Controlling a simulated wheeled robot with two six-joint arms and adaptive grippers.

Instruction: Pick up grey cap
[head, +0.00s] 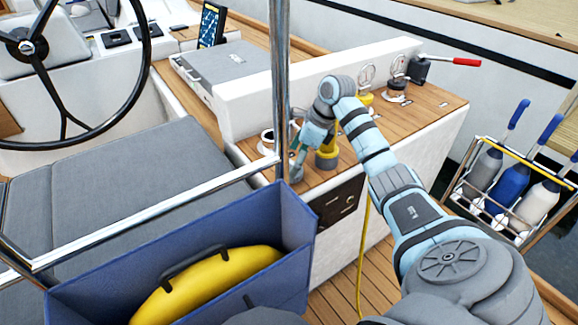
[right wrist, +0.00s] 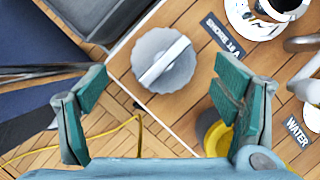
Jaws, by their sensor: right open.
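The grey cap (right wrist: 163,60) is round with a scalloped rim and a pale raised bar across its top. In the right wrist view it is near the edge of the teak deck, ahead of and between my fingers. My right gripper (right wrist: 160,92) is open and its teal fingers are apart, with nothing between the pads. In the head view my right gripper (head: 301,150) is low over the teak top beside the steel post; I cannot clearly make out the cap there. My left gripper is not in view.
A yellow and grey fitting (head: 327,156) stands close to the right gripper. The steel post (head: 280,80) and rail (head: 150,215) are close on the left. A blue bin (head: 290,225) holds a yellow case (head: 215,285). A yellow cord (head: 363,250) hangs down the locker front.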

